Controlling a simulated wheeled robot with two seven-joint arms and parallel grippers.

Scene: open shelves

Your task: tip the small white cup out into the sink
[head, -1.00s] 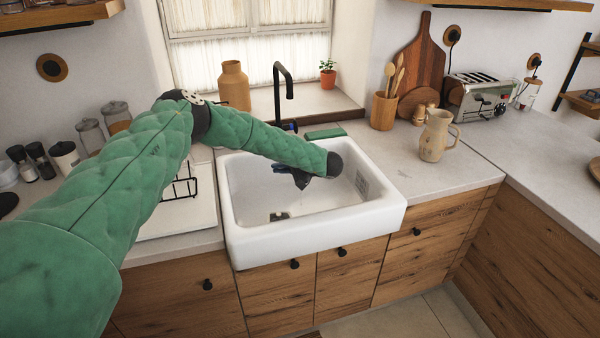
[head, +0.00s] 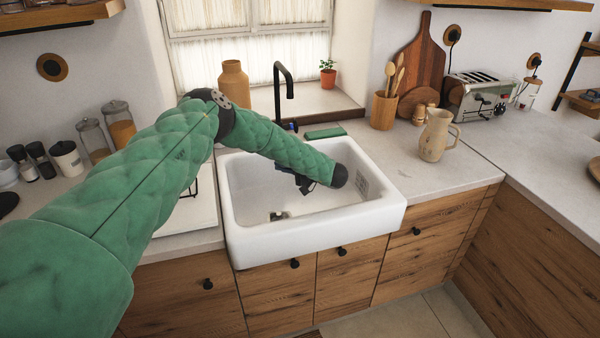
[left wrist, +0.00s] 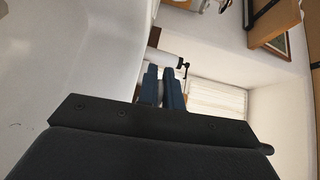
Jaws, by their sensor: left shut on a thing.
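My left gripper (head: 303,184) is inside the white sink (head: 320,222), over the basin below its rim, with the forearm reaching in from the left. In the left wrist view its two blue fingers (left wrist: 162,80) are close together with a pale sliver between them. The small white cup does not show clearly; it is mostly hidden by the gripper and hard to tell from the white sink. I cannot tell how far it is tilted. My right gripper is not in view.
A black faucet (head: 284,95) rises behind the sink. A green block (head: 326,133) lies on the back ledge. A pitcher (head: 436,136) and a utensil holder (head: 383,112) stand to the right, and a tan vase (head: 233,86) at the back left. The counter right of the sink is partly clear.

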